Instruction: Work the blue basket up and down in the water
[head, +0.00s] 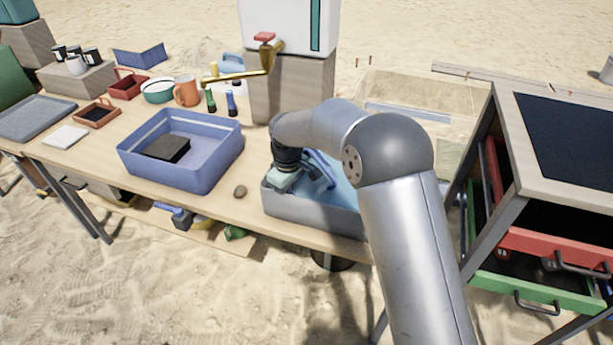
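A grey basin (315,212) of light blue water (343,190) stands at the front edge of the wooden table, partly behind my arm. The blue basket shows only as a slanted blue bar (320,164), apparently its handle, over the basin. My gripper (280,184) points down inside the basin's left end, beside the blue bar. Its fingertips are mostly hidden, so I cannot tell whether they are open, shut or holding the basket. The rest of the basket and its depth in the water are hidden.
A brass tap (245,72) reaches out behind. A drawer cabinet (560,200) stands at right.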

